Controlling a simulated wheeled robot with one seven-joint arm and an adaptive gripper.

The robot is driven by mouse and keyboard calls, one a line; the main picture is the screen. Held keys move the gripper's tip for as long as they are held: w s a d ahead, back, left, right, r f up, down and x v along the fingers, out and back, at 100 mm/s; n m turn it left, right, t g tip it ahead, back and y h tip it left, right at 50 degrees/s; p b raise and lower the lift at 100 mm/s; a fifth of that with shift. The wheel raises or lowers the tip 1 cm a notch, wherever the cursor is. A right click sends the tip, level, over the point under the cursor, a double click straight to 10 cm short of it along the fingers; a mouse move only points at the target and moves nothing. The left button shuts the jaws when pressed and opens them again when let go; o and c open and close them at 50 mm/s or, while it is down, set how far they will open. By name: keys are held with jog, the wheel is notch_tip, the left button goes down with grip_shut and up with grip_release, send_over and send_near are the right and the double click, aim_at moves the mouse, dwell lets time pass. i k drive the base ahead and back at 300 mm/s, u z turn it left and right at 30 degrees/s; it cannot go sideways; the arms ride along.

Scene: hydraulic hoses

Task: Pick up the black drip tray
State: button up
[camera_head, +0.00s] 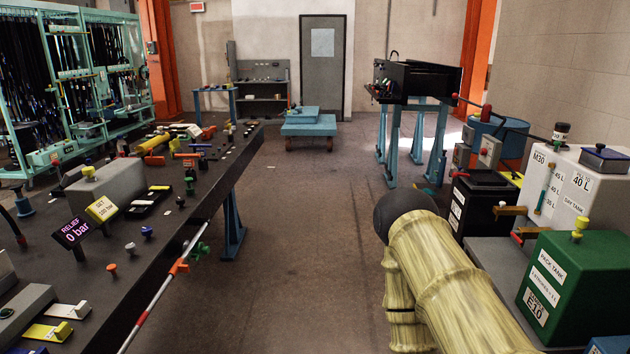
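No thing in view is labelled as a drip tray. A small shallow black tray (152,201) with light and yellow pieces in it lies on the dark bench at left. A larger open-topped black container (484,201) with a white label stands at right, beside the white tank. I cannot tell which of them is the black drip tray. My arm, in a yellowish ribbed sleeve with a dark rounded end, reaches in from the lower right, left of the tanks. My gripper does not show.
The dark bench (120,262) at left carries a relief display (74,232), knobs and fittings. A red-and-white rod (163,285) slants along its front edge. A green tank (577,285) and white tank (580,190) stand at right. The middle floor (300,230) is clear toward a blue cart (309,126).

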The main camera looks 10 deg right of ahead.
aim_at(480, 177)
jog(key=z, duration=0.2)
jog(key=i, duration=1.6)
jog(key=z, duration=0.4)
